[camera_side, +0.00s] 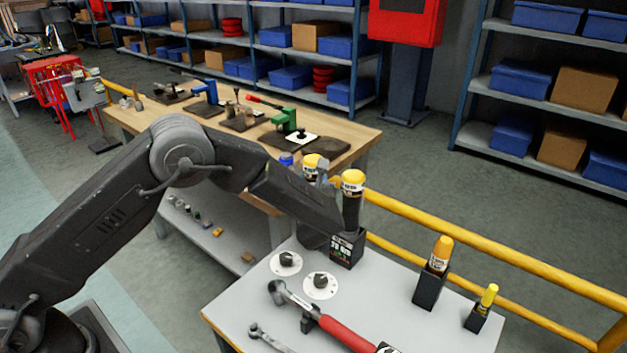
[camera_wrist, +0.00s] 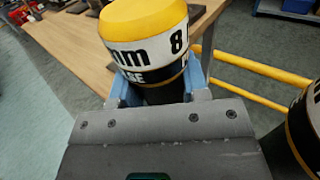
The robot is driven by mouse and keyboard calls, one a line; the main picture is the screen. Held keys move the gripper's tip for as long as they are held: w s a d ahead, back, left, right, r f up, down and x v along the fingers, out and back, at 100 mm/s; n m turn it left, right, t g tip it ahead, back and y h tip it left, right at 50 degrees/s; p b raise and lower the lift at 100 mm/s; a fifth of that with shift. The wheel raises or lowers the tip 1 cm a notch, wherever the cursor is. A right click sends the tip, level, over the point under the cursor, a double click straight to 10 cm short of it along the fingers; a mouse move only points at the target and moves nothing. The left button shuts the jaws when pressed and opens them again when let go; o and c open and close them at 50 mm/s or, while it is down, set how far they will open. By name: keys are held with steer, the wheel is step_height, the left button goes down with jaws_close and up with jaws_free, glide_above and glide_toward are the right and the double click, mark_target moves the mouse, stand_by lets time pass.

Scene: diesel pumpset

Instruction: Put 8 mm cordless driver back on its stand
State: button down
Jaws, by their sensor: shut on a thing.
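The 8 mm cordless driver (camera_wrist: 145,45) has a yellow cap, a white band with "mm 8" on it and a black body. My gripper (camera_wrist: 155,88) is shut on it, with blue-grey fingers on both sides of its body below the band. In the side view the held driver's yellow cap (camera_side: 311,161) shows behind my forearm, at the left of another yellow-capped driver (camera_side: 352,195) standing in a black stand (camera_side: 347,250). My arm and that driver hide most of the held one. I cannot tell whether its lower end is in a stand.
The grey bench top (camera_side: 385,285) also carries a yellow-capped driver in a black holder (camera_side: 429,291), a small yellow tool (camera_side: 489,296), two white discs (camera_side: 286,262) with dark pieces and a red-handled wrench (camera_side: 335,328). A yellow rail (camera_side: 500,258) runs behind. A neighbouring driver (camera_wrist: 305,125) is close at right.

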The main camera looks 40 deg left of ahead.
steer(key=c, duration=0.5)
jaws_free()
steer(key=shift+c, duration=0.2)
steer(key=shift+f, duration=0.15)
steer(key=v, duration=1.3)
steer(key=shift+s+d, duration=0.25)
